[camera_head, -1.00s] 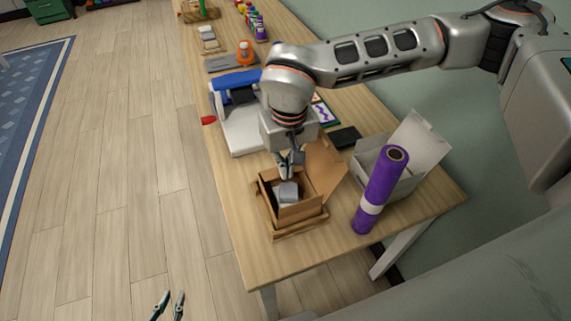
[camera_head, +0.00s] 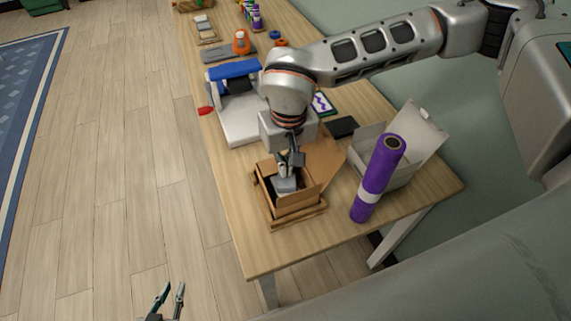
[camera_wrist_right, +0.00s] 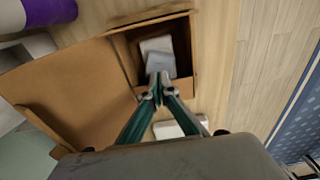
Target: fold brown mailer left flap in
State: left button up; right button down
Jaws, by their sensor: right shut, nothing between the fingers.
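The brown mailer (camera_head: 292,209) is an open cardboard box near the table's front end. Its large lid (camera_head: 326,168) stands raised on the right; in the right wrist view the lid (camera_wrist_right: 80,85) spreads to the left. A grey-white item (camera_head: 284,185) lies inside; it also shows in the right wrist view (camera_wrist_right: 158,52). My right gripper (camera_head: 284,170) points down at the box opening, shut and empty, its tips (camera_wrist_right: 160,82) close to the box's inner edge. I cannot tell whether it touches a flap. My left gripper (camera_head: 172,288) is open, off the table at the bottom.
A purple roll (camera_head: 378,180) stands right of the mailer, before an open white box (camera_head: 405,155). A white and blue machine (camera_head: 238,115) with a red knob is behind. A dark flat item (camera_head: 342,127) lies nearby. Floor left of the table is clear.

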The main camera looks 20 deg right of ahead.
jog(key=shift+r, duration=0.2)
jog(key=shift+r+p, duration=0.55)
jog(key=shift+r, duration=0.1)
